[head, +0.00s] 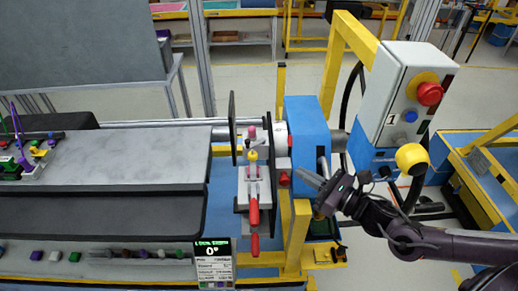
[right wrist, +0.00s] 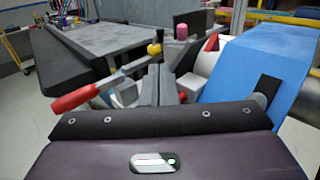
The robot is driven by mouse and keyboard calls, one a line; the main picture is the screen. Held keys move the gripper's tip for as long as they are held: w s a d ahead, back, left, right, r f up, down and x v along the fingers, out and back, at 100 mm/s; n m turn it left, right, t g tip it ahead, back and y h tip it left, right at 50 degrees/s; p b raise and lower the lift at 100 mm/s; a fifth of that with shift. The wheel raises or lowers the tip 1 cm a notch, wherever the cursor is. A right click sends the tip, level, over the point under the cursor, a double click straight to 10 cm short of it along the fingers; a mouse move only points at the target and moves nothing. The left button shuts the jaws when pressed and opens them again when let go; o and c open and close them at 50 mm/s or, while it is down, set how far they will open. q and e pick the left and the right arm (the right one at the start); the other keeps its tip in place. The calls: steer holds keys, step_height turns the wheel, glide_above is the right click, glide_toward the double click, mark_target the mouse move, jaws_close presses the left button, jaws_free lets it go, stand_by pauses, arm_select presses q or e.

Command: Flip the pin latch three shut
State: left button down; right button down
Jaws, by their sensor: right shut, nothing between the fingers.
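A clamp fixture (head: 243,190) stands at the right end of the bench and carries latches with red handles. One red handle (head: 253,212) points toward the front, and another (head: 255,243) lies just below it. A yellow knob (head: 252,155) and a pink knob (head: 251,132) sit above them. In the right wrist view a red handle (right wrist: 75,98) lies left of the fingers and another red part (right wrist: 212,42) right of them. I cannot tell which latch is number three. My right gripper (head: 300,175) is shut and empty, right of the fixture; its fingers also show in the wrist view (right wrist: 158,72).
A blue block (head: 307,125) stands right behind the fixture. A control box (head: 398,85) with a red button and a yellow ball (head: 411,158) are near my right arm. A small display (head: 212,262) reads 0°. The grey bench top (head: 120,160) is largely clear.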

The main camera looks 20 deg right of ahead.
steer(key=p, duration=0.4)
glide_toward(255, 141)
steer(key=w+a+r, duration=0.2)
steer(key=a+r, duration=0.1)
steer(key=a, duration=0.3)
steer(key=shift+w+f+p, duration=0.3)
steer(key=shift+w, duration=0.25)
steer(key=shift+f, duration=0.1)
